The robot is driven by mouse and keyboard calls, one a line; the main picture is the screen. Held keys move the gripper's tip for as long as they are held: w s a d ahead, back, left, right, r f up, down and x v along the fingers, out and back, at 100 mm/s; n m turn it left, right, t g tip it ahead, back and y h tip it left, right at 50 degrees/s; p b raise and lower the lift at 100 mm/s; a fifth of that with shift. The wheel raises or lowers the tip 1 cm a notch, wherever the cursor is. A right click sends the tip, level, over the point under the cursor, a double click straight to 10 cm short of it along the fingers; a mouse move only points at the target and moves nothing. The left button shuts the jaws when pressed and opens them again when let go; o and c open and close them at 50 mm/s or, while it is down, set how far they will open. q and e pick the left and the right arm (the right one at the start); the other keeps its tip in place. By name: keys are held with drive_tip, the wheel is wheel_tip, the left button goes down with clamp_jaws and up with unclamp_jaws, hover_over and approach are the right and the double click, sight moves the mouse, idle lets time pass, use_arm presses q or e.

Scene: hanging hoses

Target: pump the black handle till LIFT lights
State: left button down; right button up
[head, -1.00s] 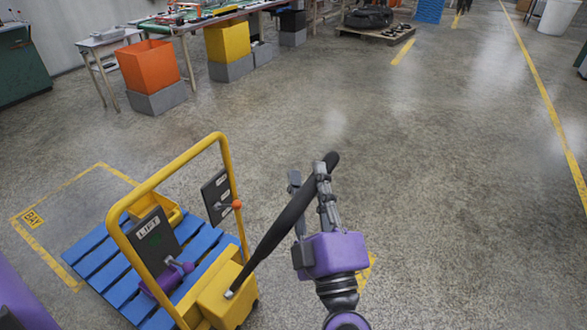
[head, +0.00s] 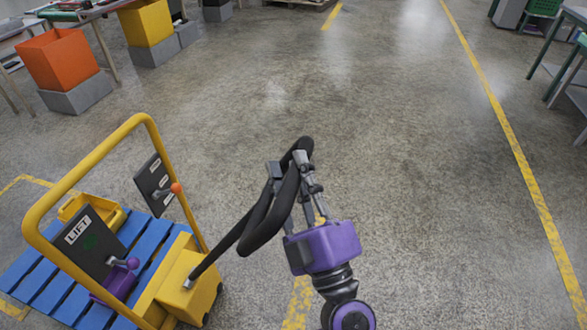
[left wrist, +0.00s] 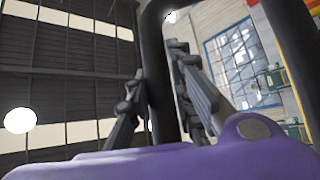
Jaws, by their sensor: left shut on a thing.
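The black handle (head: 262,222), a long bar with a loop, rises at a slant from the yellow pump housing (head: 190,292) in the head view. My left gripper (head: 296,168) is shut on the upper end of the loop, over the floor right of the cart. In the left wrist view, the black handle (left wrist: 160,75) passes between the fingers (left wrist: 155,95). The LIFT panel (head: 88,236) is a dark board with a white label and a dark green spot, which looks unlit. My right gripper is not in view.
A yellow hoop frame (head: 75,175) stands over a blue slatted pallet (head: 60,295). A second dark panel (head: 153,185) carries an orange-knobbed lever. A yellow tray (head: 88,208) sits behind the LIFT panel. An orange bin (head: 60,60) is far left. Floor to the right is clear.

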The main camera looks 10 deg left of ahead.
use_arm(q)
drive_tip(key=c, duration=1.6)
unclamp_jaws()
drive_tip(key=shift+d+r, duration=0.2)
drive_tip(key=shift+o, duration=0.3)
drive_tip(key=shift+f, duration=0.1)
drive_tip(key=shift+a, duration=0.1)
drive_tip(key=shift+f, duration=0.1)
drive_tip(key=v, duration=1.2)
